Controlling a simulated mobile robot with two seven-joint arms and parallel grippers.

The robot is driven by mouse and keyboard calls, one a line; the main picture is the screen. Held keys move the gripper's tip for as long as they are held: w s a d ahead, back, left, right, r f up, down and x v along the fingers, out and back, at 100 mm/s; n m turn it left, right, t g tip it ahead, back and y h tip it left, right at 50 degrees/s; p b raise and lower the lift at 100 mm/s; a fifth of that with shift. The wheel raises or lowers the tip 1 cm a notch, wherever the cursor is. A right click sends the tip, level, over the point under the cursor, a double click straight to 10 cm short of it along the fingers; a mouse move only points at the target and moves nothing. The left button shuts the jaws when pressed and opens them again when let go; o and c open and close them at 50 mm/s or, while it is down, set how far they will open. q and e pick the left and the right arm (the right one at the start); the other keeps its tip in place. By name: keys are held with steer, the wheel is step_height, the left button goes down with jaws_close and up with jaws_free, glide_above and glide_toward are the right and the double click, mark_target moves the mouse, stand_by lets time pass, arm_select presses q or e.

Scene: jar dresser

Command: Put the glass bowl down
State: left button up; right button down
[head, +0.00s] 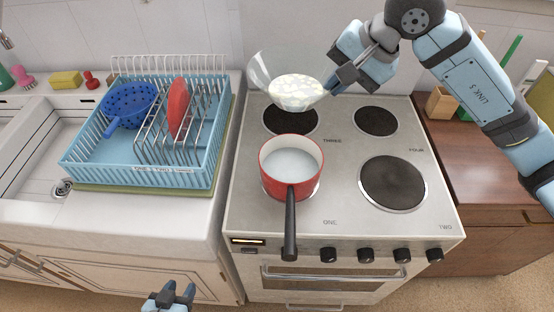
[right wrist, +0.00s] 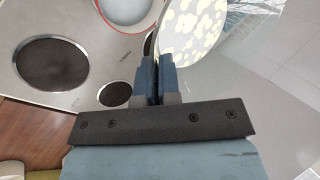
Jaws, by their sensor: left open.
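The glass bowl (head: 259,76) is clear and holds pale, speckled contents. In the head view it is tilted in the air above the back left of the stove (head: 340,215). My right gripper (head: 332,84) is shut on its right-hand rim. In the right wrist view the fingers (right wrist: 158,62) pinch the edge of the bowl (right wrist: 195,25). My left gripper (head: 178,290) is open and empty low in front, away from the bowl.
A red saucepan (head: 290,205) with pale contents stands on the front left burner. The back right (head: 376,121) and front right (head: 393,183) burners are bare. A blue dish rack (head: 85,165) with a blue colander (head: 130,104) and red plate (head: 178,108) stands left. Wooden counter (head: 455,165) lies right.

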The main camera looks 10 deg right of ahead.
steer(key=shift+a+r, duration=0.1)
steer(key=shift+a, duration=0.05)
step_height(320, 180, down, 21)
steer(key=c, duration=1.3)
jaws_free()
steer(key=shift+r, duration=0.1)
steer(key=shift+c, duration=0.2)
